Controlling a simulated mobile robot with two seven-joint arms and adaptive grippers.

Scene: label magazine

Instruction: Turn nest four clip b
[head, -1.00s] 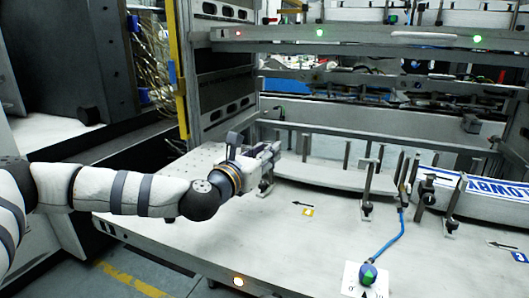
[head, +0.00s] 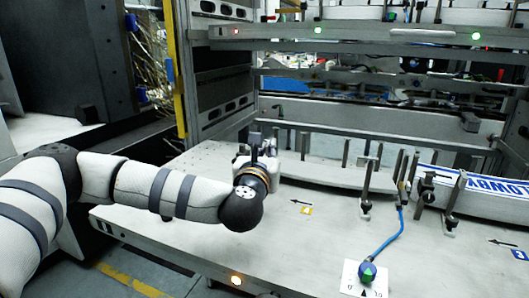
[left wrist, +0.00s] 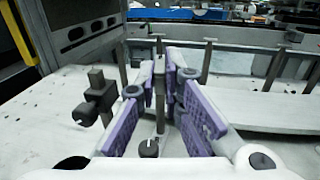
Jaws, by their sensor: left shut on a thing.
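My left gripper (head: 268,140) is at the left part of the pale bench, pointing away from the head camera. In the left wrist view its purple-padded fingers (left wrist: 172,78) are closed around a slim upright grey post of a clip (left wrist: 160,112), with a round dark knob (left wrist: 149,149) low in front. The fingers hide part of the post. Another clip (left wrist: 97,97) with a dark block on a post stands just left of the fingers, apart from them. Further clips (head: 367,188) stand to the right in the head view. I cannot read which clip is b. My right gripper is not in view.
A dial with a blue-green knob (head: 367,272) sits at the front, joined to a blue cable (head: 385,245). A yellow tag (head: 306,211) and arrow mark the bench. A blue-and-white lettered strip (head: 480,193) lies at right. Rails (head: 370,82) cross behind.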

